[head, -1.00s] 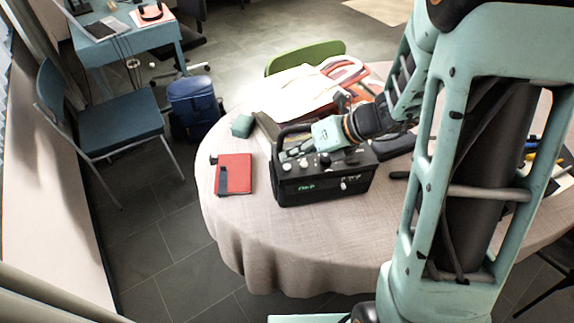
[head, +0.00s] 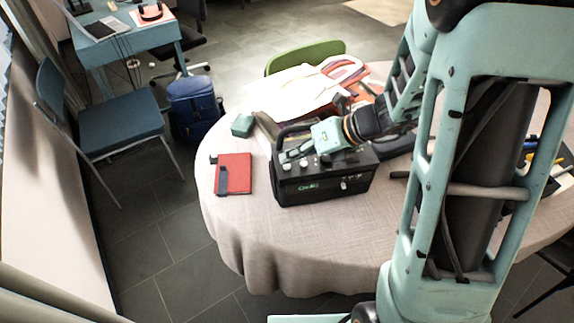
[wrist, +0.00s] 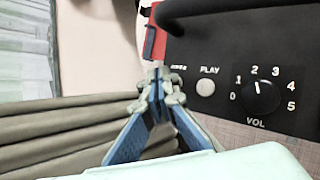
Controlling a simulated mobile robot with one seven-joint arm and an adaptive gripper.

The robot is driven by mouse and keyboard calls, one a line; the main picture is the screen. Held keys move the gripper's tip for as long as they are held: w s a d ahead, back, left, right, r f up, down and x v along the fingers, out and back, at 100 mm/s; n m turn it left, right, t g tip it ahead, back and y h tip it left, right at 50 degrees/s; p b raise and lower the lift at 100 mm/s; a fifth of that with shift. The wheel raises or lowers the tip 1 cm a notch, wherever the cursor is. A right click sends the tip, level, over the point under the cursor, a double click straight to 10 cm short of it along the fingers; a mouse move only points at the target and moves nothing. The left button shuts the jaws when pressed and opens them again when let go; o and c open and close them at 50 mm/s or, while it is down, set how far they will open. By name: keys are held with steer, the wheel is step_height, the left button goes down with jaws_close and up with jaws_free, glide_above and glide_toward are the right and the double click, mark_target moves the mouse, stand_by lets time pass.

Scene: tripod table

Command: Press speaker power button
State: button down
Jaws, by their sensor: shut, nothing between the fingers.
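The speaker (head: 325,189) is a black box with a carrying handle, standing near the front of the round table (head: 235,215). In the wrist view its dark panel (wrist: 233,55) shows a round PLAY button (wrist: 205,88) and a VOL knob (wrist: 262,97) with a number scale. My gripper (wrist: 160,76) is shut and empty, with its fingertips over the left end of the panel, left of PLAY. They partly cover a label that seems to read POWER, and the button beneath it is hidden. I cannot tell whether the tips touch the panel. In the head view my gripper (head: 296,152) is above the speaker's top.
A red notebook (head: 236,173) lies left of the speaker, with a small teal box (head: 242,125) behind it. Papers (head: 300,92) lie at the back. The speaker's handle (wrist: 190,10) arches close to my gripper. The cloth in front is clear.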

mark_target(290, 166)
steer(key=shift+f, duration=0.55)
stand_by(0.5)
steer(key=shift+r, duration=0.1)
steer(key=shift+r+p, duration=0.65)
steer(key=shift+r, duration=0.1)
step_height(290, 166, up, 5)
steer(key=p, duration=0.5)
steer(key=shift+r, duration=0.1)
stand_by(0.7)
